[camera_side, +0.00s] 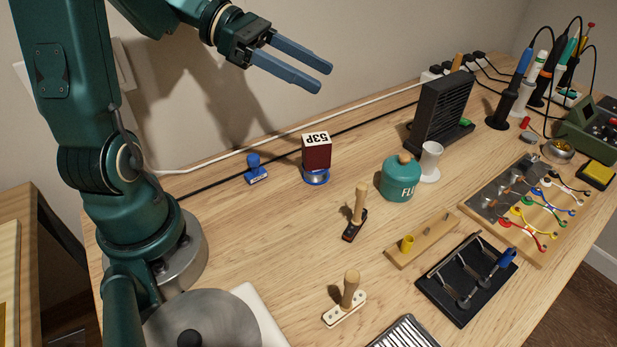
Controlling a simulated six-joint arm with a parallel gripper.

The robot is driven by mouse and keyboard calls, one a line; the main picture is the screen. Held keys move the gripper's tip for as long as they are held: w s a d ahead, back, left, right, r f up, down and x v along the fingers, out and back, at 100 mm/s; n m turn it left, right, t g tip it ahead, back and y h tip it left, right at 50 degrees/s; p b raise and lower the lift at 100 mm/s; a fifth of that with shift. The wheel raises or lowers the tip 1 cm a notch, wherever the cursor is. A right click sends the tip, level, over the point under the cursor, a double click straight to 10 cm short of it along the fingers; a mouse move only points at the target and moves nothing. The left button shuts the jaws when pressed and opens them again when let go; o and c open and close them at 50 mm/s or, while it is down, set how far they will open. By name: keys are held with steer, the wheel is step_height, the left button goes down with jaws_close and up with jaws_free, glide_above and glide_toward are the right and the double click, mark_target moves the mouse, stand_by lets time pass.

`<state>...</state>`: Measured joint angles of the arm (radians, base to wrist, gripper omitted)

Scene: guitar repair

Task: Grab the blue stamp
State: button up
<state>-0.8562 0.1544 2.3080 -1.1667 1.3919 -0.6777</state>
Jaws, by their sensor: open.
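The blue stamp (255,169) stands on the wooden table near the wall, left of the middle. It has a rounded blue knob on top and a small blue-and-white base. My gripper (325,79) is high above the table, up and to the right of the stamp in the picture. Its two blue-grey fingers are apart with nothing between them, and it touches nothing.
A dark red box marked 53P (317,153) sits on a blue-rimmed spool just right of the stamp. Cables run along the wall behind it. A teal flux pot (399,181) and wooden-handled tools (356,212) stand farther right. Table around the stamp's front is clear.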

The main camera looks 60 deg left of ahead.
steer(key=s+d+f+m+g+y, duration=0.2)
steer(key=s+d+m+g, duration=0.7)
steer(key=m, duration=0.4)
steer(key=s+a+f+m+g+y, duration=0.2)
steer(key=s+m+g+y, duration=0.15)
steer(key=s+m, duration=0.2)
steer(key=s+a+f+m+g+y, duration=0.2)
steer(key=s+m+y, duration=0.2)
steer(key=m, duration=0.2)
step_height(320, 180, up, 9)
steer(key=m+t+y, duration=1.2)
steer(key=m+y, duration=0.2)
steer(key=m, duration=1.1)
glide_above(254, 162)
steer(key=shift+n, duration=0.35)
steer(key=f, duration=2)
steer(key=shift+s+d+f, duration=0.15)
steer(key=shift+d+f, duration=0.1)
steer(key=shift+f, duration=0.15)
steer(key=shift+x, duration=2.55)
steer(key=shift+f, duration=0.15)
